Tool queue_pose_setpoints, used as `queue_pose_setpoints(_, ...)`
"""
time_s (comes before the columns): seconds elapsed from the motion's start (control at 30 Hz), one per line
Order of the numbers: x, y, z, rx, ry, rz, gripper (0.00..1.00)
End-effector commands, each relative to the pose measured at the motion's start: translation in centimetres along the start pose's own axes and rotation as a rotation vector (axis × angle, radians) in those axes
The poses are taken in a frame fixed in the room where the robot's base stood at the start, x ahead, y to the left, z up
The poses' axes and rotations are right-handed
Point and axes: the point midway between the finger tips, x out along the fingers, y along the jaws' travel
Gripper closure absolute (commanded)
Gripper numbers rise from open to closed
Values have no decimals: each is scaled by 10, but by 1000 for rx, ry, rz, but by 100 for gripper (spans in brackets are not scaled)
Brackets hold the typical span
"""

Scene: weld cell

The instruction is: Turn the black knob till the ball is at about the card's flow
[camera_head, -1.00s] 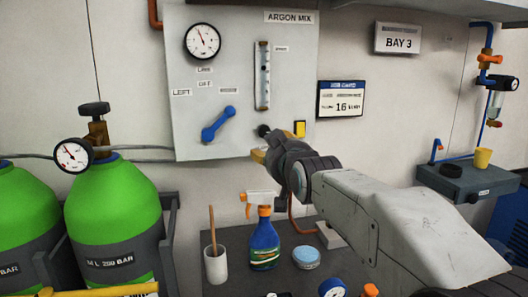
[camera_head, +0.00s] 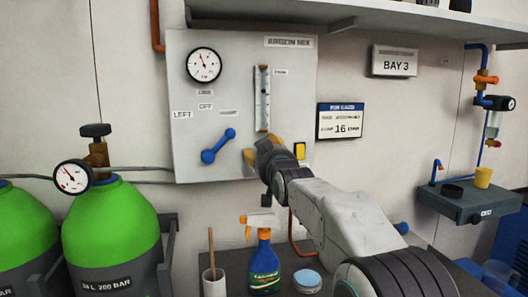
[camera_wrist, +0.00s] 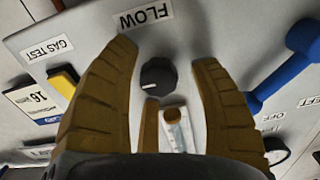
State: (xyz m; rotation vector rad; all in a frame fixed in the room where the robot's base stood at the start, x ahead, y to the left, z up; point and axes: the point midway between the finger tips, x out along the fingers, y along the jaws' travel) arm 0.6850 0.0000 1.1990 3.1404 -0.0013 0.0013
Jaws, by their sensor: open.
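The black knob (camera_wrist: 158,77) with a white pointer line sits under the FLOW label (camera_wrist: 146,17) in the wrist view, which shows the panel upside down. My gripper (camera_wrist: 163,58) is open, one brown finger on each side of the knob with gaps between. In the head view my gripper (camera_head: 262,149) covers the knob, just below the flow tube (camera_head: 263,99). The tube's end also shows in the wrist view (camera_wrist: 176,133). I cannot make out the ball. The card (camera_head: 340,121) right of the panel reads 16; it also shows in the wrist view (camera_wrist: 38,99).
The grey panel (camera_head: 215,110) also carries a round gauge (camera_head: 204,65), a blue lever (camera_head: 218,146) and a yellow button (camera_head: 299,150). A spray bottle (camera_head: 264,265), a cup (camera_head: 214,284) and a blue-topped tin (camera_head: 307,281) stand below. Green cylinders (camera_head: 110,230) are at left.

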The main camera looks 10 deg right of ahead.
Motion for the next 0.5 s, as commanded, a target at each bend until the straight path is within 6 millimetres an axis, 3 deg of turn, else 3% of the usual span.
queue_pose_setpoints(0.37,3,0,0,0,-1,0,41)
queue_pose_setpoints(0.5,3,0,0,0,-1,0,53)
